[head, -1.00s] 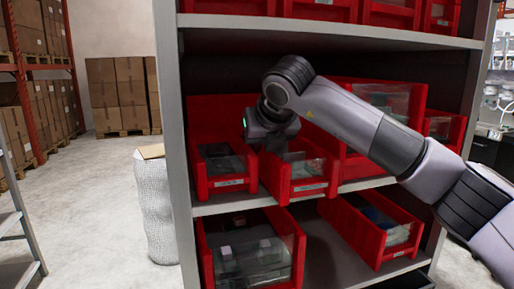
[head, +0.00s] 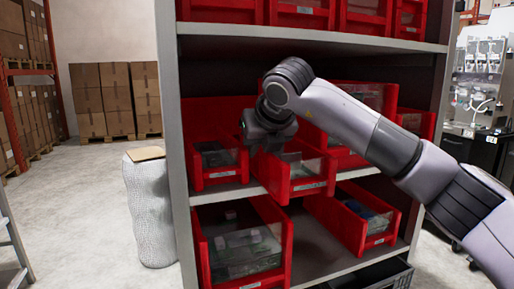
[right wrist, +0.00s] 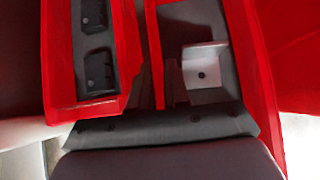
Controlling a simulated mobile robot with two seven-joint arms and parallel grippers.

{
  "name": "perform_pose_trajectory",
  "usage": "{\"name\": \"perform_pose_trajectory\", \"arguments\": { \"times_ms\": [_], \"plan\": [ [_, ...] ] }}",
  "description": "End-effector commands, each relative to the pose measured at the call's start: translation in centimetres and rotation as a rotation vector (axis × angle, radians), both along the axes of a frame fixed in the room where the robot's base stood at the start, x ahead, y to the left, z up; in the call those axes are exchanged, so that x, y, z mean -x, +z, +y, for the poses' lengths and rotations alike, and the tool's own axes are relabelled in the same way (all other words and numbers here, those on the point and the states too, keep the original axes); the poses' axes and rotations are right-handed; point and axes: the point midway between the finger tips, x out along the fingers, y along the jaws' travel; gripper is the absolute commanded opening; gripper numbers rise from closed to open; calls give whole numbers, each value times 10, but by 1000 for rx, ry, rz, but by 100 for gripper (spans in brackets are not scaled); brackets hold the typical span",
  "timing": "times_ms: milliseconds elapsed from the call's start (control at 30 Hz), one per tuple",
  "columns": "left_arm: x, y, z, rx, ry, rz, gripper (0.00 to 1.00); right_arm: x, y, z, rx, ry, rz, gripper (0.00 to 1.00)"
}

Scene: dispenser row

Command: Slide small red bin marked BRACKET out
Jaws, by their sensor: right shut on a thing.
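The small red bin (head: 270,172) with a clear front window and a white label stands on the middle shelf, its front jutting past the shelf edge and the bin to its left. The label is too small to read. My right gripper (head: 268,146) is shut on this bin's left wall near the front. In the right wrist view, the gripper (right wrist: 158,88) pinches the wall, and a pale metal bracket (right wrist: 205,68) lies inside the bin (right wrist: 258,80). My left gripper is out of view.
Another red bin (head: 197,168) stands close on the left, with dark parts inside. More red bins fill the shelves above and below, including a lower left bin (head: 200,240). A wrapped white drum (head: 149,215) stands left of the rack. Open floor lies farther left.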

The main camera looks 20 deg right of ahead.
Motion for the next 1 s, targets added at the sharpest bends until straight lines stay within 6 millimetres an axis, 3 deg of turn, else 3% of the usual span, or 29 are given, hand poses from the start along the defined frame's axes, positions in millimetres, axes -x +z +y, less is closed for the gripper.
{"name": "perform_pose_trajectory", "arguments": {
  "times_ms": [100, 133, 200, 567, 1000],
  "plan": [
    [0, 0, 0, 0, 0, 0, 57, 0, 2, 0, -1, -1, -4, 0],
    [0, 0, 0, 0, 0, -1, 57, 0, 2, 0, -1, -1, -4, 22],
    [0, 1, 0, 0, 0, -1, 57, 0, 2, 0, -1, -1, -3, 45],
    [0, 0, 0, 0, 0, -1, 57, 1, 2, 0, -1, 1, -2, 46],
    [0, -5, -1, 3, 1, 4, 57, 44, 45, -2, -1, -1, -5, 46]
  ]
}}
